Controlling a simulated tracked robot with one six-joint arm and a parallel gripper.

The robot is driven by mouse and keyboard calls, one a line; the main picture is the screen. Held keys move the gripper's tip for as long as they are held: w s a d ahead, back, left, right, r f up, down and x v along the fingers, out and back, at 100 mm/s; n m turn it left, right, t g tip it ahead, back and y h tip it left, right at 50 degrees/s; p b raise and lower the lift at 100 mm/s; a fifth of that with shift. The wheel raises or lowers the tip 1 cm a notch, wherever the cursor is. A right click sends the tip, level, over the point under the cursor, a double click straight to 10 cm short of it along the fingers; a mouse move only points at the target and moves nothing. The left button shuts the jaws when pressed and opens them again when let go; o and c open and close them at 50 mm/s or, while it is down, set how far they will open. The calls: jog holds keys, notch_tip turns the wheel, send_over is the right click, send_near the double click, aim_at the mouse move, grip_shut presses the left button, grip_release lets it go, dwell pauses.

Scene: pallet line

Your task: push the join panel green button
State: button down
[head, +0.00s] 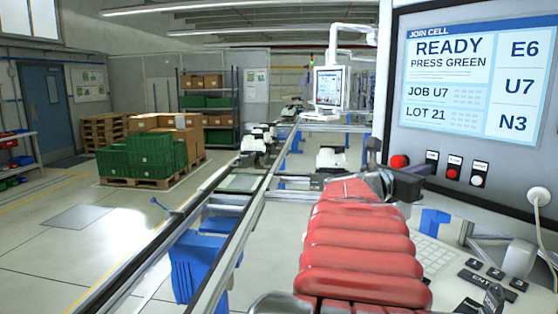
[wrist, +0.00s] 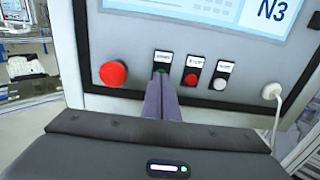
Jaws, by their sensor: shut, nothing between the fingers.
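The join panel (head: 400,150) stands at the right in the head view, its screen reading READY, PRESS GREEN. In the wrist view the green button (wrist: 160,71) shows only as a small green patch just beyond the tips of my gripper (wrist: 159,80), which cover most of it. The two fingers are shut together with nothing between them, pointing at the button. Whether the tips touch it, I cannot tell.
A large red mushroom button (wrist: 113,73) is left of the fingers. A small red button (wrist: 191,79) and a white button (wrist: 219,84) are close on the right. A white plug with a cable (wrist: 271,90) sits farther right. A keyboard (head: 432,252) lies below the panel.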

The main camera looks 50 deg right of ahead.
jog(key=shift+s+d, duration=0.2)
jog(key=shift+d, duration=0.4)
dwell(0.6)
jog(key=shift+a, duration=0.1)
jog(key=shift+v, duration=2.4)
